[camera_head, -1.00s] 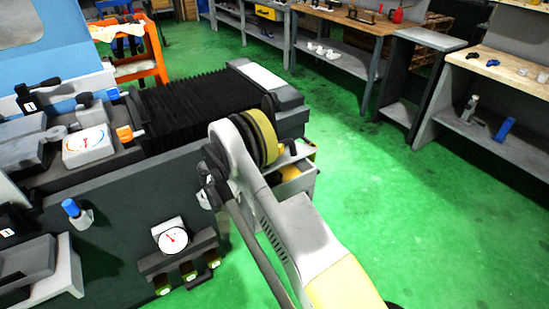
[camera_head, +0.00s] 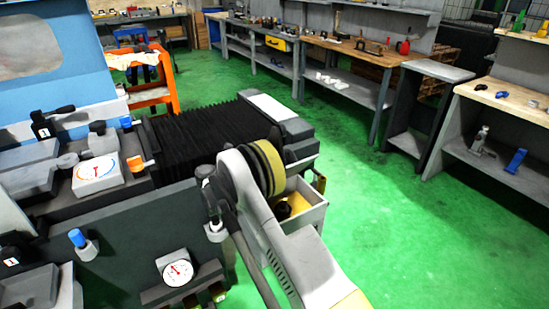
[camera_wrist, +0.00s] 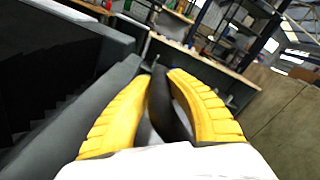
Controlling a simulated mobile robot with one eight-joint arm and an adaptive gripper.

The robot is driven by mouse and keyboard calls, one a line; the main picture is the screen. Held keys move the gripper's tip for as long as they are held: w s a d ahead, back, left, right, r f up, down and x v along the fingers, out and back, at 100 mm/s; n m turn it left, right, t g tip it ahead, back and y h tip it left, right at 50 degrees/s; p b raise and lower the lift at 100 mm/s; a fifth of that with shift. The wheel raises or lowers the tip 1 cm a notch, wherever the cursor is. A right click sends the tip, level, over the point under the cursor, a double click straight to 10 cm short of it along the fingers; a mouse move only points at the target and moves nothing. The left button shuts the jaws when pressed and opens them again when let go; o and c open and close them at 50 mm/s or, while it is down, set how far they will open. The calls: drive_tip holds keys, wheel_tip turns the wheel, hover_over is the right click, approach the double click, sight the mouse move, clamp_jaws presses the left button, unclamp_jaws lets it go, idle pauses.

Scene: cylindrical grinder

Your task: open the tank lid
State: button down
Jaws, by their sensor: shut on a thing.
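The tank (camera_head: 310,217) is a small grey open-topped box at the end of the machine. Its inside shows yellowish, with a dark round thing in it. In the wrist view my gripper (camera_wrist: 163,76) has its two yellow fingers closed around a dark, curved handle-like bar (camera_wrist: 166,112). In the head view the fingers are hidden behind my own arm. I cannot clearly make out the lid panel; what the bar joins is hidden by the fingers.
The grinder has a black bellows cover (camera_head: 200,135) and a pale end block (camera_head: 272,108) close beside my arm. A dial gauge (camera_head: 178,272) sits on its front. Workbenches (camera_head: 500,105) stand to the right, with clear green floor between.

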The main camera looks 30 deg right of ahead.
idle(0.3)
drive_tip(key=c, duration=1.2)
unclamp_jaws()
drive_tip(key=a, duration=1.2)
drive_tip(key=shift+s, duration=0.2)
